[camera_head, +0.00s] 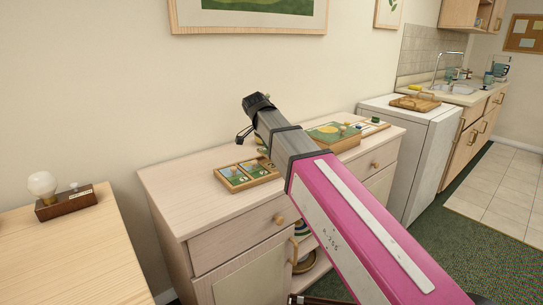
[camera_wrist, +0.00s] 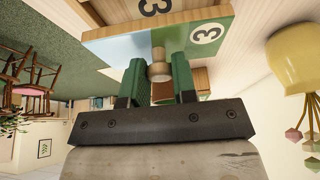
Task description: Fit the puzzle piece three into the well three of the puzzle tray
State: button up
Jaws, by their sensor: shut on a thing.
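My gripper (camera_wrist: 160,88) is shut on the small round wooden knob of puzzle piece three (camera_wrist: 205,42) in the wrist view. The piece has a green and pale blue face, a white disc with a 3, and a wooden edge. Close beyond that edge is a pale wooden surface with a black disc marked 3; whether they touch is unclear. In the head view the puzzle tray (camera_head: 236,189), a wooden frame with green picture panels, lies on the cabinet, partly behind my arm. My arm hides the jaws there.
The pale wooden cabinet (camera_head: 180,183) has clear top space left of the tray. A board with a green and tan top (camera_head: 328,132) lies right of my arm. A lamp with a bulb (camera_head: 42,184) stands on the left table. A yellow rounded object (camera_wrist: 295,68) shows at the wrist view's right.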

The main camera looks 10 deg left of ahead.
jog(key=shift+f, duration=2)
jog(key=shift+f, duration=0.1)
jog(key=o, duration=0.9)
jog(key=v, duration=1.2)
jog(key=shift+s+d, duration=0.1)
